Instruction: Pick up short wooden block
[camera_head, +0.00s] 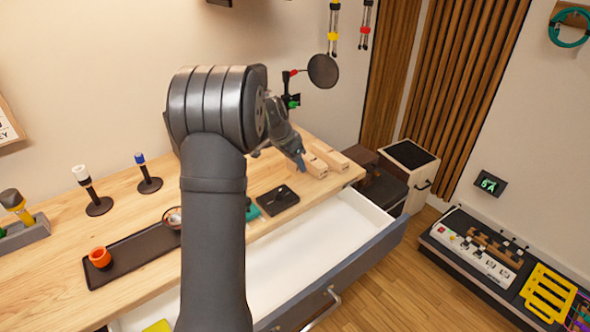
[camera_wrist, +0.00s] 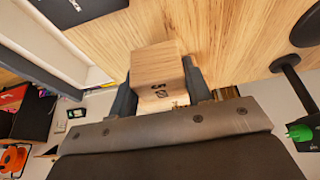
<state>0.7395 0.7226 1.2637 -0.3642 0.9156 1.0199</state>
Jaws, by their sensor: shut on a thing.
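A short wooden block (camera_wrist: 157,72), pale with dark printed marks on its end, sits between the two fingers of my gripper (camera_wrist: 160,92) in the wrist view. The fingers are shut on its sides. In the head view, my gripper (camera_head: 300,160) is at the right part of the wooden table, beside light wooden blocks (camera_head: 314,165). My arm hides part of the table. I cannot tell whether the held block touches the table.
An open white drawer (camera_head: 300,255) juts out below the table's front edge. A black square pad (camera_head: 278,200) lies near that edge. A round black disc on a stand (camera_head: 322,71) rises behind my gripper. A dark tray (camera_head: 135,255) with an orange cup (camera_head: 100,258) is left.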

